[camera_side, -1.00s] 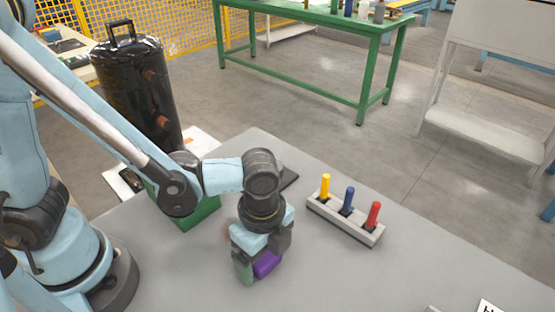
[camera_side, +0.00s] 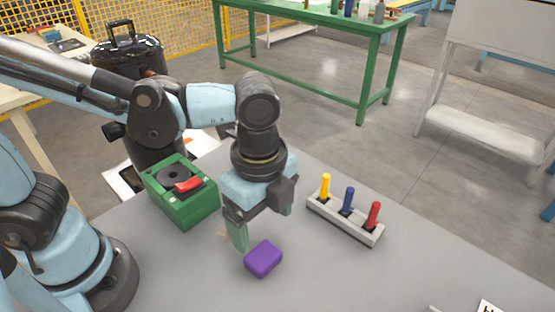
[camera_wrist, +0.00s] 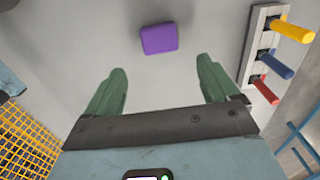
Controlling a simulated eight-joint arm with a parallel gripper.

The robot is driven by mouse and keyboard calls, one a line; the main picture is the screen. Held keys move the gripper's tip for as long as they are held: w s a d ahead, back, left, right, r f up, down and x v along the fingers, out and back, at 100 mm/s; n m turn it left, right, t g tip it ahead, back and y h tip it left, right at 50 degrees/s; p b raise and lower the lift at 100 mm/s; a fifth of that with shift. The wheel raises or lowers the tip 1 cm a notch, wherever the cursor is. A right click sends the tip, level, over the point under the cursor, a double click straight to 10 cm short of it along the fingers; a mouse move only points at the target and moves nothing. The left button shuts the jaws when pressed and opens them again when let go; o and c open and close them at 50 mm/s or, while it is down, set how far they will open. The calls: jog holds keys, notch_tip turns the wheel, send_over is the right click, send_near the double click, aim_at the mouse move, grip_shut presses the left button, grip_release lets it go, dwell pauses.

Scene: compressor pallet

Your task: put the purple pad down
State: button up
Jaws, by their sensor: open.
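The purple pad (camera_side: 263,259) lies flat on the grey table (camera_side: 330,275), free of my gripper. My gripper (camera_side: 262,226) is open and empty, raised above the table just behind the pad in the side view. In the wrist view, the purple pad (camera_wrist: 159,39) lies beyond the two green fingertips, roughly centred between them. The spread fingers of my gripper (camera_wrist: 160,80) have only bare table between them.
A grey rack (camera_side: 343,222) with yellow, blue and red pegs stands right of my gripper. A green box (camera_side: 183,205) with a red part on top stands to the left. A black tank (camera_side: 130,52) stands behind. The table's front right is mostly clear.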

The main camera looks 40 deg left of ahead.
jog(key=w+a+r+n+t, duration=0.1)
jog(key=w+a+n+t, duration=0.1)
jog(key=a+n, duration=0.7)
jog(key=w+a+r+n+t, duration=0.2)
jog(key=a+n+t, duration=0.3)
jog(key=a+n, duration=0.4)
jog(key=shift+w+a+r, duration=0.2)
jog(key=shift+w+a, duration=0.05)
jog(key=shift+o, duration=0.5)
jog(key=shift+d, duration=0.1)
